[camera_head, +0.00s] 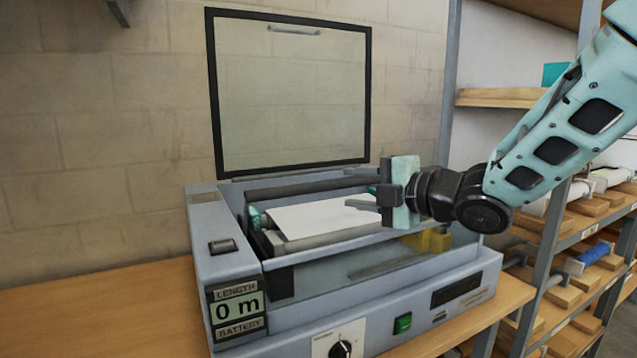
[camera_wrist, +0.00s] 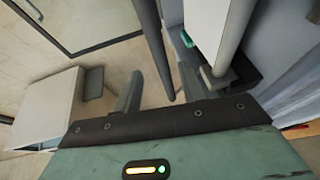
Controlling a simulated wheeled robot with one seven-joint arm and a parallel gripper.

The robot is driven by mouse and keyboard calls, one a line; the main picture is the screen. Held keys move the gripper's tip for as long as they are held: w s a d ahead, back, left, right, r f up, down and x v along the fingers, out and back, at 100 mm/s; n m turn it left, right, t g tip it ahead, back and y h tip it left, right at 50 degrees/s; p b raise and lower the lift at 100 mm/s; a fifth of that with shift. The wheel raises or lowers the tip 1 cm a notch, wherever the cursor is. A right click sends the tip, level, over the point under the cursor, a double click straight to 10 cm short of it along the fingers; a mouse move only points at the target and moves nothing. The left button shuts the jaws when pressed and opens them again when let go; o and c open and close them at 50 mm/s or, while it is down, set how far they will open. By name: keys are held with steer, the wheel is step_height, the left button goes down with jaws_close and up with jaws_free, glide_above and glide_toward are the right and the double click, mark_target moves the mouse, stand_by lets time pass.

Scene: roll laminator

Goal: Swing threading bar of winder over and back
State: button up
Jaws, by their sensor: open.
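The grey roll laminator (camera_head: 225,262) stands on a wooden bench with its clear, black-framed lid (camera_head: 290,95) raised. A white roll or sheet (camera_head: 320,216) lies across its open bay. A dark bar or roller (camera_head: 300,187) crosses behind it; I cannot tell for sure which part is the threading bar. My gripper (camera_head: 365,190) is open over the right end of the bay, pointing left. In the wrist view, a dark grey bar (camera_wrist: 152,40) runs between the two open fingers as seen, apparently untouched. The white roll (camera_wrist: 205,30) lies to its right.
The front panel has a "0 m" length display (camera_head: 237,307), a black knob (camera_head: 341,348) and a green switch (camera_head: 403,323). A shelf rack (camera_head: 545,235) with rolls on wooden blocks stands at right. The bench (camera_head: 110,305) left of the machine is clear.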

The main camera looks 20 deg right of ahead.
mark_target(319, 185)
steer(key=p+x, duration=0.1)
steer(key=x, duration=0.8)
steer(key=shift+w+a, duration=0.1)
steer(key=shift+c, duration=0.2)
jaws_close()
